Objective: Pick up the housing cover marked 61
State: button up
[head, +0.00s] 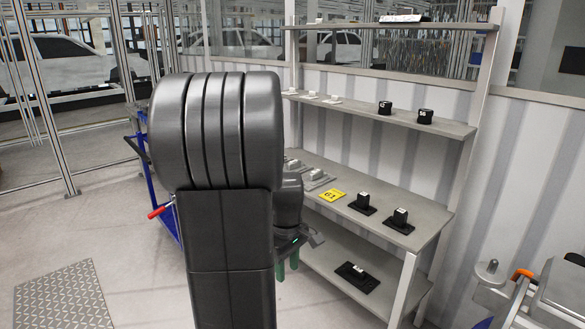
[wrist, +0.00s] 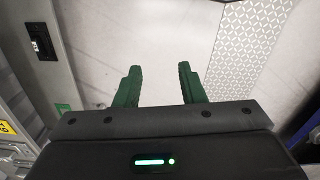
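A yellow label (head: 331,195) that appears to read 61 lies on the middle shelf board (head: 385,238). Black parts with light tops, one nearer the label (head: 362,204) and one further right (head: 400,220), sit to its right. Grey parts (head: 317,179) sit to its left, partly hidden by my arm. I cannot tell which one is the housing cover. My gripper (wrist: 160,84) has its green fingers apart with nothing between them, over the floor. In the head view its green fingers (head: 288,265) show partly behind my arm, beside the shelf's front.
Another black part (head: 357,277) lies on the lower shelf; a dark part (wrist: 40,42) shows at left in the wrist view. Black round parts (head: 425,116) stand on the upper shelf. A blue cart frame (head: 163,205) stands left of my arm. The floor at left is open.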

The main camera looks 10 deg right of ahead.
aim_at(297, 166)
jog(key=i+z, duration=0.3)
jog(key=i, duration=2.85)
